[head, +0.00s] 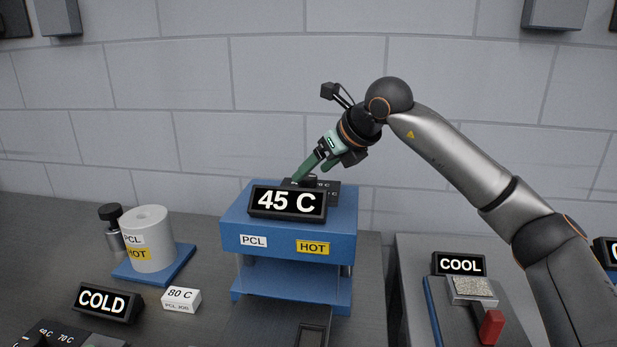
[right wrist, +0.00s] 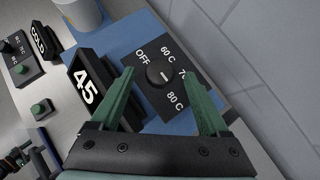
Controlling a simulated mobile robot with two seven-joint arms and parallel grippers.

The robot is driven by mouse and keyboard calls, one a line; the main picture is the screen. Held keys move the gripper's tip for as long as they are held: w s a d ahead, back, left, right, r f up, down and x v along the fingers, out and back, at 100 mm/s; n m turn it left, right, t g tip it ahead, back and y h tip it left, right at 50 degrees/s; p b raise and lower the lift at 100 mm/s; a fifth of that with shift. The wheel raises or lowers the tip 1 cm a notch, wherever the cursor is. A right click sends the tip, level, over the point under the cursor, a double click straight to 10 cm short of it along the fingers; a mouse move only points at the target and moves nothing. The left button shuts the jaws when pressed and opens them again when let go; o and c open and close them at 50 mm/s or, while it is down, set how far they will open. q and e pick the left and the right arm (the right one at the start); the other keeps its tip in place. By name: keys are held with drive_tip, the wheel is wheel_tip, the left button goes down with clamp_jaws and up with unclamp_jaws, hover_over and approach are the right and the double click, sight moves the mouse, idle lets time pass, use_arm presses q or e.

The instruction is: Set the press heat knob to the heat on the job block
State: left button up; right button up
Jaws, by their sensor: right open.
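The blue press (head: 290,225) stands mid-table with a 45 C display (head: 288,202) on top and PCL and HOT labels. Behind the display is a black dial plate, marked OFF, 60 C, 70 C and 80 C in the right wrist view (right wrist: 190,92). Its round black heat knob (right wrist: 158,75) has a short white mark; which setting it points to is hard to tell. My right gripper (right wrist: 158,78) is open, its green fingers either side of the knob in that view; contact is not clear. The white job block (head: 181,300) reads 80 C. My left gripper is not in view.
A white cylinder labelled PCL and HOT (head: 150,240) stands on a blue plate at left. A COLD sign (head: 107,302) sits in front of it. A COOL sign (head: 459,264) and a red-handled item (head: 491,326) are on the right table. The wall is close behind the press.

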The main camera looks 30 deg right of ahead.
drive_tip(key=v, duration=0.8)
drive_tip(key=shift+s+r, duration=0.25)
drive_tip(key=shift+r, duration=0.05)
